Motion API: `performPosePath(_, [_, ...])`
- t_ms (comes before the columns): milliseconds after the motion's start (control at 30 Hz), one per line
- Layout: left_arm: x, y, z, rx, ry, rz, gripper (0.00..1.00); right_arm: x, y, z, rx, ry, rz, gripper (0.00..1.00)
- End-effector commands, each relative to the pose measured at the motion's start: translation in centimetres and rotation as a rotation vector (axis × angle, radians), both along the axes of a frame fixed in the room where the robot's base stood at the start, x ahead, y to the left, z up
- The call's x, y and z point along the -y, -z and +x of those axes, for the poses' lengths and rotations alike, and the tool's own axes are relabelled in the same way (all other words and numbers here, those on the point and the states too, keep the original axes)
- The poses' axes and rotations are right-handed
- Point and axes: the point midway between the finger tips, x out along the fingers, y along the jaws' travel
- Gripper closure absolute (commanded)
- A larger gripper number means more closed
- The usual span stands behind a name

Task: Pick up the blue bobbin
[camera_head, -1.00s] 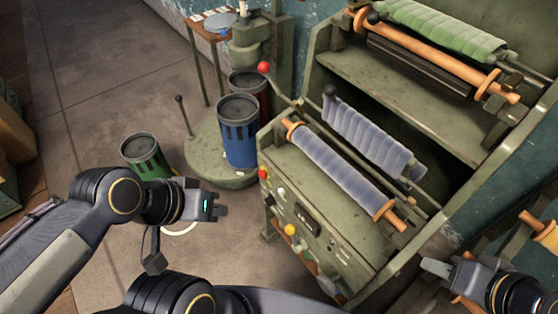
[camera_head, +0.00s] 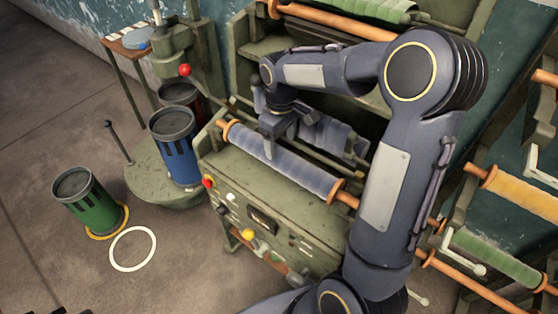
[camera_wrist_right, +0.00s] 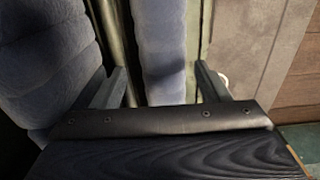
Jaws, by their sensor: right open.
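The blue bobbin (camera_head: 300,170) is a pale blue roll with orange end flanges, lying slantwise on top of the green machine. My right gripper (camera_head: 270,146) reaches down over its upper-left half, and the gripper hides part of the roll. In the right wrist view the open fingers (camera_wrist_right: 160,70) stand on either side of the blue roll (camera_wrist_right: 162,35). There is a gap beside each finger, and whether they reach below the roll's top I cannot tell. My left gripper is out of view.
A quilted blue roll (camera_wrist_right: 45,60) lies close beside the left finger. Blue (camera_head: 177,160) and green (camera_head: 92,213) canisters stand left. Yellow (camera_head: 520,190) and green (camera_head: 490,255) bobbins are at right.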

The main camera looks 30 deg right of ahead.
Motion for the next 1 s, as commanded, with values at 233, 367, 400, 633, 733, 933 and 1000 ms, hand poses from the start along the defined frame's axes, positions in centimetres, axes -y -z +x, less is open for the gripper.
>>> performPosePath(233, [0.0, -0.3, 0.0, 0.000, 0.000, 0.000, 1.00, -0.1, 2.8, 0.0, -0.006, -0.001, 0.000, 0.31])
performPosePath(367, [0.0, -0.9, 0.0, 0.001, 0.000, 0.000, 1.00, -0.3, 4.6, -0.1, -0.009, -0.002, 0.000, 0.31])
performPosePath(400, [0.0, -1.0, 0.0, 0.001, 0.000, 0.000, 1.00, -0.4, 5.3, -0.2, -0.009, -0.002, 0.000, 0.31])
performPosePath(633, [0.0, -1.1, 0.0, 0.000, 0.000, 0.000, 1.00, -0.4, 7.4, -0.1, -0.003, 0.001, 0.000, 0.31])
performPosePath(733, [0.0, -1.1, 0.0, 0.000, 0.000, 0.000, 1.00, -0.4, 7.5, 0.0, -0.001, 0.001, 0.001, 0.31])
performPosePath(933, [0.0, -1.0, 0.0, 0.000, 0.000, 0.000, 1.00, -0.4, 7.5, 0.0, -0.001, 0.000, 0.001, 0.43])
performPosePath(1000, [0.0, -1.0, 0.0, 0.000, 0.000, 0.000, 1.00, -0.4, 7.5, 0.0, -0.001, 0.000, 0.001, 0.52])
